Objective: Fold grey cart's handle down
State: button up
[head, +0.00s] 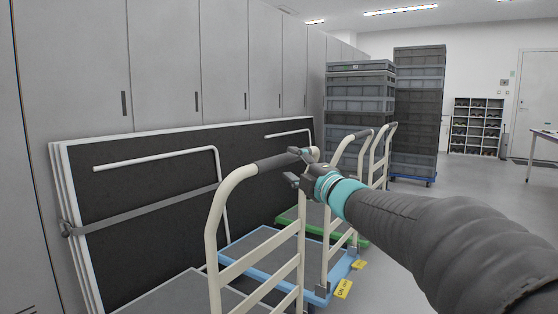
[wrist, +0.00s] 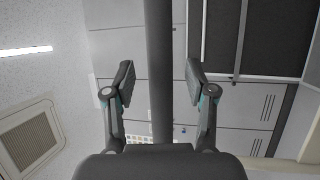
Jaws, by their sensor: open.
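The grey cart's deck (head: 175,297) shows at the bottom left of the head view, cut off by the frame. A cream tubular handle (head: 213,235), which appears to be this cart's, stands upright with cross rails and a dark grip (head: 275,163) along its top. My gripper (head: 296,167) is open at the right end of that grip. In the wrist view the dark grip (wrist: 159,45) runs between the two spread fingers of my gripper (wrist: 160,84), with a gap on each side. The handle's fold joints are not visible.
A blue cart (head: 228,246) and a green cart (head: 286,220) stand behind, handles upright. Dark panels (head: 130,235) with a strap lean on grey cabinets (head: 165,70) at left. Stacked crates (head: 418,110) stand farther back. Floor (head: 465,185) is clear at right.

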aim_at(289, 161)
jog(key=shift+x, duration=1.9)
jog(key=shift+c, duration=0.3)
grip_shut()
